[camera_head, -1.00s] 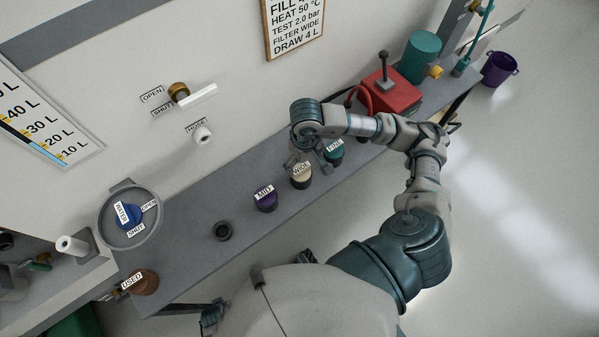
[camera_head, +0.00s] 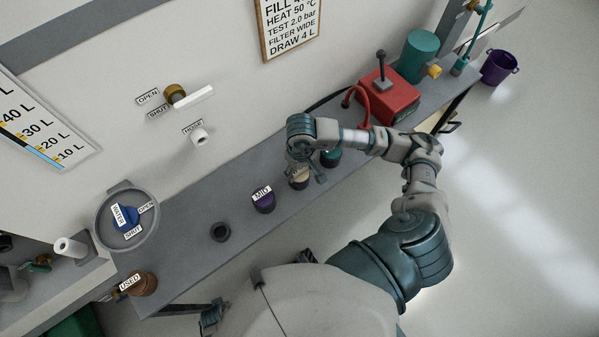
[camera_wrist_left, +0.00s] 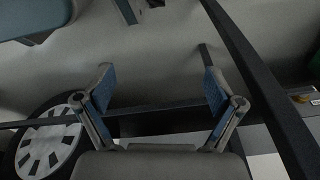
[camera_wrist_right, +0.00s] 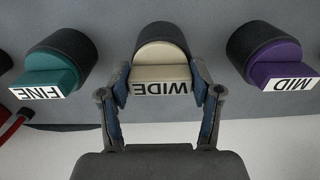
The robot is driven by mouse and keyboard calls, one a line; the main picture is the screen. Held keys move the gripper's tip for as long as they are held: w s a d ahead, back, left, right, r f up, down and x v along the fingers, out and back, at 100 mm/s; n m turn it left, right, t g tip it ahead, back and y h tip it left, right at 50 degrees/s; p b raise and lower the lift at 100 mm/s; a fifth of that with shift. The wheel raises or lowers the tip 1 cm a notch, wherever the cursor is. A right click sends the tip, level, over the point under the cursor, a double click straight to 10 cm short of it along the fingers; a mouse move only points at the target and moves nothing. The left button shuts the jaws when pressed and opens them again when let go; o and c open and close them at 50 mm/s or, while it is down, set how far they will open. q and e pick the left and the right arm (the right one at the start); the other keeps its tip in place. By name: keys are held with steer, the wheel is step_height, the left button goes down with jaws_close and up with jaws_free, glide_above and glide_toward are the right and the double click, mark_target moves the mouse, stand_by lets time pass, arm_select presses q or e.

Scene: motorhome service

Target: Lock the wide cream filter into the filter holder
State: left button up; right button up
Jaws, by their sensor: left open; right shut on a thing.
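The wide cream filter (camera_wrist_right: 160,72), labelled WIDE, sits in a dark round cup (camera_wrist_right: 160,36) in the right wrist view. My right gripper (camera_wrist_right: 160,88) is shut on its cream grip, one finger on each side. In the head view the cream filter (camera_head: 299,181) is partly hidden under my right gripper (camera_head: 306,172). My left gripper (camera_wrist_left: 157,76) is open and empty in the left wrist view, below the bench level.
A purple MID filter (camera_head: 264,203) and a teal FINE filter (camera_wrist_right: 49,82) flank the cream one. A red box (camera_head: 388,97) with a hose stands right on the grey bench (camera_head: 190,265). A round basin (camera_head: 109,243) with a blue WATER knob and a brown USED container (camera_head: 143,284) are left.

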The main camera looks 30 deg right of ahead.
steer(key=shift+a+r, duration=0.1)
step_height(320, 180, up, 10)
steer(key=shift+r, duration=0.3)
stand_by(0.4)
